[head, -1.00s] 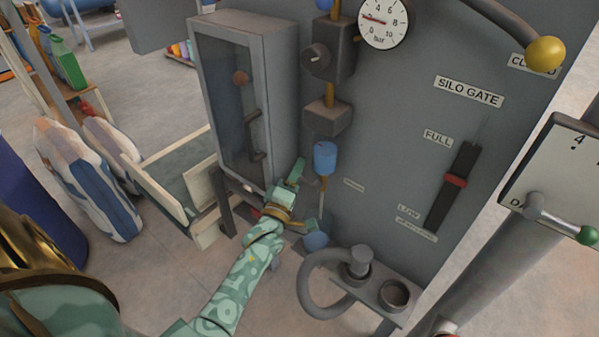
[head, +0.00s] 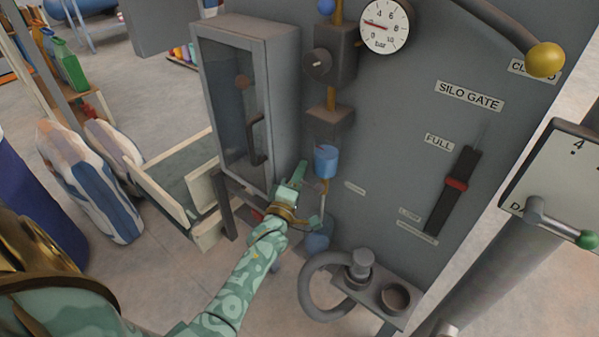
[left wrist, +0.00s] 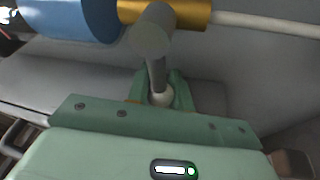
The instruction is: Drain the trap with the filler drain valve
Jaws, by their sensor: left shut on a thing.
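The trap is a blue bowl (head: 326,160) on the grey panel, below a dark block on a brass pipe. In the left wrist view the blue bowl (left wrist: 70,18) lies at the top left, with a brass fitting (left wrist: 185,14) beside it. The drain valve's grey lever (left wrist: 154,42) reaches from the fitting down between my fingers and ends in a pale tip. My left gripper (head: 308,200) is just below the bowl; in the wrist view its green fingers (left wrist: 163,92) are shut on the lever's tip. The fingers partly hide the valve in the head view. My right gripper is not in view.
A blue container (head: 318,238) sits below the valve. A glass-fronted cabinet (head: 240,100) stands close to the left of my gripper. A curved grey hose (head: 308,290) and a shelf with round holders are below right. The silo gate slider (head: 456,184) is farther right.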

